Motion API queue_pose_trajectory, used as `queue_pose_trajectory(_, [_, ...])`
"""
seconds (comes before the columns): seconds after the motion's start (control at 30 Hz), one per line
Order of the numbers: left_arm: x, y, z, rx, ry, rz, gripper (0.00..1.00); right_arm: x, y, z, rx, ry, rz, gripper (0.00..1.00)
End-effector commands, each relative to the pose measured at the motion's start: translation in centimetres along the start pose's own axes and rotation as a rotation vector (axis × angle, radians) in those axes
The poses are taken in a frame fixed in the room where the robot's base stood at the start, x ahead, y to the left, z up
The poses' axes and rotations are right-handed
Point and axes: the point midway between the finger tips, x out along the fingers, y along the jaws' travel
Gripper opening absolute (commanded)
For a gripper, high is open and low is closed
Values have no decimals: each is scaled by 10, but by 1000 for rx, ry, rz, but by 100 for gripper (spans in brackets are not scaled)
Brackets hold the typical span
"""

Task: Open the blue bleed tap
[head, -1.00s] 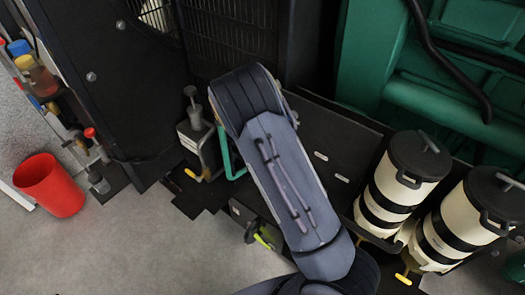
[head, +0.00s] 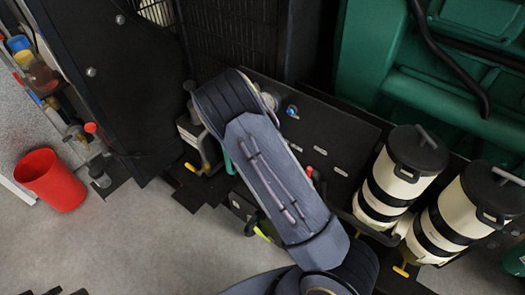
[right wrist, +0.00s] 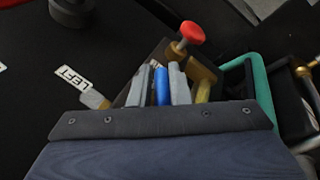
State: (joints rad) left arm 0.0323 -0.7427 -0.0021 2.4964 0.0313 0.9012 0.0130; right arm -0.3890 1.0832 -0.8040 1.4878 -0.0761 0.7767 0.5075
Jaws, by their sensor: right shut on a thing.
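In the right wrist view, the grey fingers of my right gripper (right wrist: 162,86) are closed on a narrow blue handle (right wrist: 162,84), which shows between them. I take it as the blue bleed tap; its lower part is hidden by the gripper body, and its turn angle cannot be told. In the head view my right forearm covers this gripper and the handle. A blue-capped fitting (head: 291,110) shows on the black panel right of the forearm; I cannot tell how it relates to the held handle. My left gripper cannot be made out.
A red knob (right wrist: 190,33) stands just beyond the fingers, with a yellow piece (right wrist: 203,90) beside them. A teal frame (right wrist: 258,84) is on the right. White canisters (head: 381,187) stand right of my forearm. A red bucket (head: 50,180) stands on open floor at left.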

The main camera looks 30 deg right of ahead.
Motion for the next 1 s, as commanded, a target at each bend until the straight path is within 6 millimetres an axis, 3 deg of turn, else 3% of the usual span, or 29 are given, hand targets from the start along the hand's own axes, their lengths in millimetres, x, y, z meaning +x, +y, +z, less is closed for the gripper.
queue_pose_trajectory(0.03, [0, 0, 0, 0, 0, 0, 0, 0, -4, -1, -4, 6, -7, 19])
queue_pose_trajectory(0.17, [0, 0, 0, 0, 0, 0, 0, 0, -3, -1, -3, 5, -5, 36])
queue_pose_trajectory(0.5, [2, -1, 1, 0, 0, 0, 0, -4, -2, 0, -1, 3, -3, 36])
queue_pose_trajectory(1.0, [14, -6, 7, 0, 0, 0, 0, -74, -3, 0, -4, 5, -5, 36])
